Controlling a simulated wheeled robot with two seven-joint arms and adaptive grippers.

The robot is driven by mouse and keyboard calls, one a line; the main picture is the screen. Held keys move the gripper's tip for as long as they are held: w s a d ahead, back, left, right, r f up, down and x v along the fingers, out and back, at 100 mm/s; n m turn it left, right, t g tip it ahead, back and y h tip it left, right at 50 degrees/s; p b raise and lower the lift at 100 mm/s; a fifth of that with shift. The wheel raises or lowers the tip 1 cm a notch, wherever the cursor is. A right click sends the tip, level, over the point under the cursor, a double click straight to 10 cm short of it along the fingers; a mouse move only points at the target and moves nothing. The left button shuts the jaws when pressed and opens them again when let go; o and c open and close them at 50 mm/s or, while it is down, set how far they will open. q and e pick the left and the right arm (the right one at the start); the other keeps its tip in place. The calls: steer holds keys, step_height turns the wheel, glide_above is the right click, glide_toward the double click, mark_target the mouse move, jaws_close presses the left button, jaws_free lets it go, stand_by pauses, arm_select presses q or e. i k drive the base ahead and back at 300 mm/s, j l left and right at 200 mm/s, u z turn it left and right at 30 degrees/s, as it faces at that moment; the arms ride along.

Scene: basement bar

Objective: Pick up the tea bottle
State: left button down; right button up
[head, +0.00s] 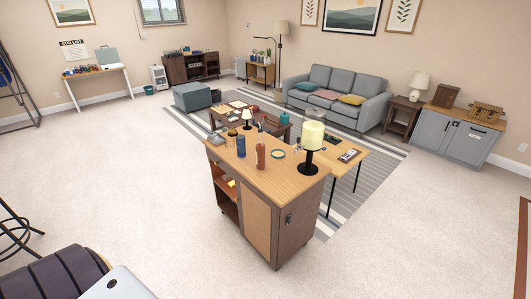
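A reddish-brown bottle (260,154), which looks like the tea bottle, stands upright on the wooden top of a cabinet (234,167) in the middle of the head view. A blue cylinder (241,146) stands just left of it, and a teal ring (278,154) lies to its right. Its label is too small to read. Neither of my grippers is in view, so nothing shows whether they are open or shut.
A light wooden table (346,167) adjoins behind, before a grey sofa (337,97). Open carpet (130,175) lies left and in front. A dark padded seat (52,274) is lower left.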

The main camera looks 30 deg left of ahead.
mark_target(260, 147)
steer(key=u, duration=1.35)
